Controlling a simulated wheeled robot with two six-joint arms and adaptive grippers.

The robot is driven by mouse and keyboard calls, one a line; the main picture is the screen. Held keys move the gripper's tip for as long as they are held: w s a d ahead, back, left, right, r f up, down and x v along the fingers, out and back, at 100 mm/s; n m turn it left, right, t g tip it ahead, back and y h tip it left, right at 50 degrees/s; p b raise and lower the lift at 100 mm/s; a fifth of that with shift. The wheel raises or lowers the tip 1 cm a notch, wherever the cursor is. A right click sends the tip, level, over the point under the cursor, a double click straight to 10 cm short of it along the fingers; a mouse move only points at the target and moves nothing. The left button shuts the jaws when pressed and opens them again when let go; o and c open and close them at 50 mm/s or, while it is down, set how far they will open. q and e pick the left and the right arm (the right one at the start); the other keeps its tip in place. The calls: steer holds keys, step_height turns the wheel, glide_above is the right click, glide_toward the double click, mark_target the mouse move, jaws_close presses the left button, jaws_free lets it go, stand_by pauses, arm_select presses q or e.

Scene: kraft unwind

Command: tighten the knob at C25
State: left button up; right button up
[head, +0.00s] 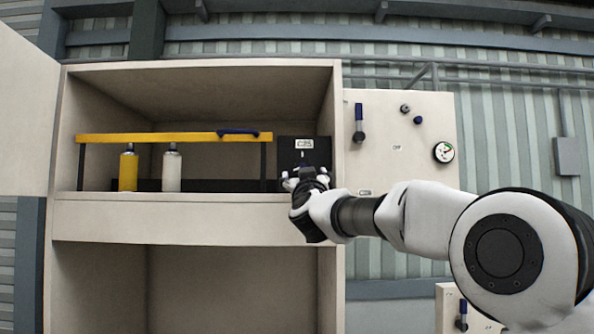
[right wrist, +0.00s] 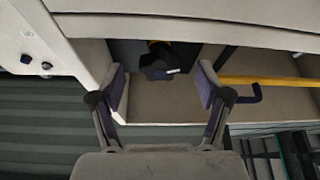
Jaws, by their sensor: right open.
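A dark panel (head: 290,152) with a white label reading C25 (head: 304,144) stands at the right end of the cabinet's upper shelf. My right gripper (head: 304,178) is in front of the panel's lower part and hides much of it in the head view. In the right wrist view my right gripper (right wrist: 161,82) is open, with nothing between its fingers. A dark knob (right wrist: 157,66) with a white mark shows just beyond the fingertips, roughly centred in the gap and apart from them. My left gripper is not in view.
A yellow bar (head: 170,138) with a blue handle (head: 238,133) spans the shelf left of the panel. A yellow bottle (head: 128,170) and a white bottle (head: 172,170) stand beneath it. The cabinet side wall is close on the right. A board (head: 430,115) with a gauge (head: 444,152) is beyond it.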

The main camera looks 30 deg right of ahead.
mark_target(305, 162)
steer(key=w+r+p, duration=0.1)
steer(key=w+d+r+p, duration=0.1)
steer(key=shift+w+d+r, duration=0.2)
steer(key=shift+w+r, duration=0.15)
steer(key=shift+w, duration=0.05)
steer(key=shift+w+d, duration=0.2)
steer(key=shift+w, duration=0.05)
steer(key=shift+w+d+f, duration=0.15)
steer(key=shift+w+f, duration=0.1)
steer(key=shift+f, duration=0.05)
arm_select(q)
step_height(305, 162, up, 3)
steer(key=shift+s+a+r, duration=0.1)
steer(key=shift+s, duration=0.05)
arm_select(e)
steer(key=shift+s+r, duration=0.15)
steer(key=shift+s, duration=0.05)
steer(key=c, duration=1.2)
